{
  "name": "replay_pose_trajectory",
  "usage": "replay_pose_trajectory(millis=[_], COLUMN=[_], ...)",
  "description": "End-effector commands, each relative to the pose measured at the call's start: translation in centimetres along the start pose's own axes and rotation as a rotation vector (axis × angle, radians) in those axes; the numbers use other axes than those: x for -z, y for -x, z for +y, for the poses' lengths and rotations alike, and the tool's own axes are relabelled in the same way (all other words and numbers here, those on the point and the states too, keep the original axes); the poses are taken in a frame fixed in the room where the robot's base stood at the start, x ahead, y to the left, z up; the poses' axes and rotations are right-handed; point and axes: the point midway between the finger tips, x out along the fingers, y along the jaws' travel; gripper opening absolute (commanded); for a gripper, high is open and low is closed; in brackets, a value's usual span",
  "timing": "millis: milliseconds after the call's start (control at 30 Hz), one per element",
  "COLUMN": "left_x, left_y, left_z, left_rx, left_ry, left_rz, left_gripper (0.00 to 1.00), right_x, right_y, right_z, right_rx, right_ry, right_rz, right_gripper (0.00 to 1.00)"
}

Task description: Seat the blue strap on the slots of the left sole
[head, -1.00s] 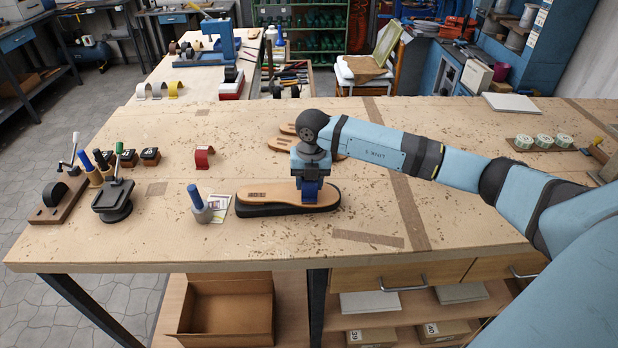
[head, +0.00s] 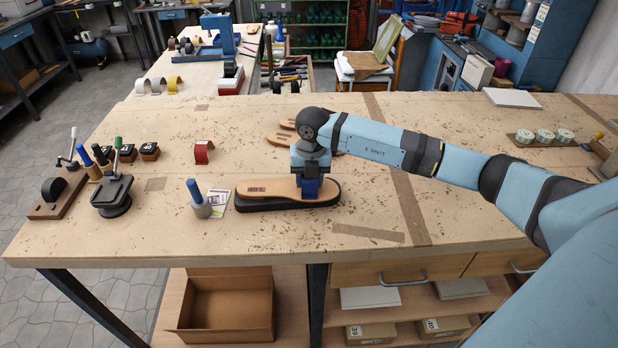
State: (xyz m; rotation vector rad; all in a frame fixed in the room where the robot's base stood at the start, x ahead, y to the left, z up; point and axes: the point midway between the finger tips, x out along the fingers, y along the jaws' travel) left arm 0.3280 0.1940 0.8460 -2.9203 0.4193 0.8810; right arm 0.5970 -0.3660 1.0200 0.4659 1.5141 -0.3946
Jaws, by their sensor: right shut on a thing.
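The tan sole (head: 262,191) on its black base (head: 262,206) lies flat near the front middle of the bench, long side across the view. My right gripper (head: 311,178) points down over the right part of this sole and is shut on the blue strap (head: 311,189). The strap is upright at the sole's top. The gripper hides part of it, and I cannot tell if its ends are in the slots, which are hidden. My left gripper is not in view.
A red strap (head: 203,151) and more tan soles (head: 280,138) lie behind. A dark clamp stand (head: 113,196) is farther left.

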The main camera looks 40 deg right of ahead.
Motion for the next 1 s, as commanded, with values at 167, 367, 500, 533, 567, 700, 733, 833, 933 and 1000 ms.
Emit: replay_pose_trajectory(millis=[167, 367, 500, 533, 567, 700, 733, 833, 933, 1000], left_x=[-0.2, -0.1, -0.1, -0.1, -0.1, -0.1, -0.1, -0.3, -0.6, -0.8], left_y=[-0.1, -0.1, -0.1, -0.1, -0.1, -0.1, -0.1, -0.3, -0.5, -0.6], left_z=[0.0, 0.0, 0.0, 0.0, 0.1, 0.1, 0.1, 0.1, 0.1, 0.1], left_rx=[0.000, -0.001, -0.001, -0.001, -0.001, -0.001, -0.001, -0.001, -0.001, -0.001], left_ry=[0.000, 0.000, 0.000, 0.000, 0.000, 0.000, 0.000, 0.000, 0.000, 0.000], left_rz=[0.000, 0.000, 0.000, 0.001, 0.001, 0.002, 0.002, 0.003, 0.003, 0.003], left_gripper=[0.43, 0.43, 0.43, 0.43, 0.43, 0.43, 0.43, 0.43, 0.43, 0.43], right_x=[0.0, 0.0, 0.0, 0.0, 0.0, 0.0, 0.0, -0.1, -0.1, -0.1], right_y=[-0.3, -0.3, -0.2, -0.2, -0.2, 0.3, 0.6, 2.1, 4.3, 6.0], right_z=[0.0, 0.0, 0.0, 0.0, 0.0, 0.0, 0.0, 0.0, 0.0, 0.0], right_rx=[0.000, 0.000, 0.000, 0.000, 0.000, -0.002, -0.002, -0.002, -0.003, -0.003], right_ry=[0.000, 0.000, 0.000, 0.000, 0.000, 0.001, 0.001, 0.001, 0.001, 0.001], right_rz=[0.000, 0.000, 0.000, 0.000, 0.000, -0.001, -0.001, -0.003, -0.004, -0.005], right_gripper=[0.25, 0.72, 0.72, 0.72, 0.72, 0.72, 0.72, 0.72, 0.72, 0.72])
